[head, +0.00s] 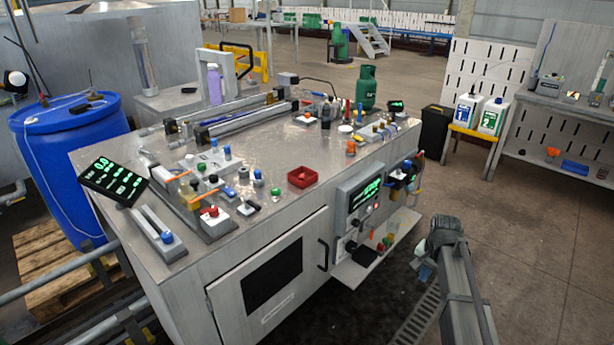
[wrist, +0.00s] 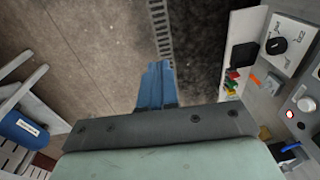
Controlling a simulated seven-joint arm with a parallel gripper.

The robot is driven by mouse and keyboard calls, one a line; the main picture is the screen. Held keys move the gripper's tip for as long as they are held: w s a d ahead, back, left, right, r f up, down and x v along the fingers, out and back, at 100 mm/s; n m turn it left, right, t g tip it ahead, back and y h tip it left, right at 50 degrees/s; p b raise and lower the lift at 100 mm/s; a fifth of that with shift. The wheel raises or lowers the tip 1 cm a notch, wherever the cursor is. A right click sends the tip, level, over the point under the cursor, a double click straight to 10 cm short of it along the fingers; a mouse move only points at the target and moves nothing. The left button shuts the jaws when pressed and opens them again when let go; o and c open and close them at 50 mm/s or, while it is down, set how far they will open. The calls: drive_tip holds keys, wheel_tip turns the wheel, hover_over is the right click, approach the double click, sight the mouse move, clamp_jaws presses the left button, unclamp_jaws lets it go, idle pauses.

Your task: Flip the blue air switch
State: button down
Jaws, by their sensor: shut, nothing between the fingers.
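My gripper (head: 425,271) hangs over the floor to the right of the grey workbench, apart from it. Its blue fingers (wrist: 157,85) are together and empty in the wrist view. I cannot tell for sure which part is the blue air switch. One candidate is a small blue part on the black fitting (head: 406,165) on the bench's right side, above and left of my arm. A curved blue part (wrist: 289,147) shows at the right edge of the wrist view. Blue-topped controls (head: 227,153) and a blue lever (head: 230,192) are on the bench top.
The control box (head: 361,200) with a green display is on the bench side, above a small shelf (head: 384,252) with coloured pieces. A red tray (head: 302,178) sits on top. A blue barrel (head: 68,150) stands left. Open floor (head: 540,240) lies to the right.

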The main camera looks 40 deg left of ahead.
drive_tip(key=s+a+r, duration=0.1)
drive_tip(key=a+r, duration=0.4)
drive_tip(key=a, duration=0.4)
drive_tip(key=s+a+r, duration=0.2)
drive_tip(key=a+r, duration=0.2)
drive_tip(key=a, duration=0.5)
wheel_tip(320, 180, up, 27)
drive_tip(key=y, duration=0.1)
hover_over(227, 189)
drive_tip(key=d, duration=0.4)
drive_tip(key=shift+w+a+r+g, duration=0.1)
drive_tip(key=shift+a+g, duration=0.15)
drive_tip(key=shift+g, duration=0.15)
drive_tip(key=a+f, duration=0.1)
drive_tip(key=f, duration=0.7)
drive_tip(key=a+f, duration=0.1)
drive_tip(key=f, duration=0.3)
drive_tip(key=shift+a+f, duration=0.3)
drive_tip(key=shift+f, duration=0.1)
drive_tip(key=shift+a+f, duration=0.15)
drive_tip(key=shift+f, duration=0.3)
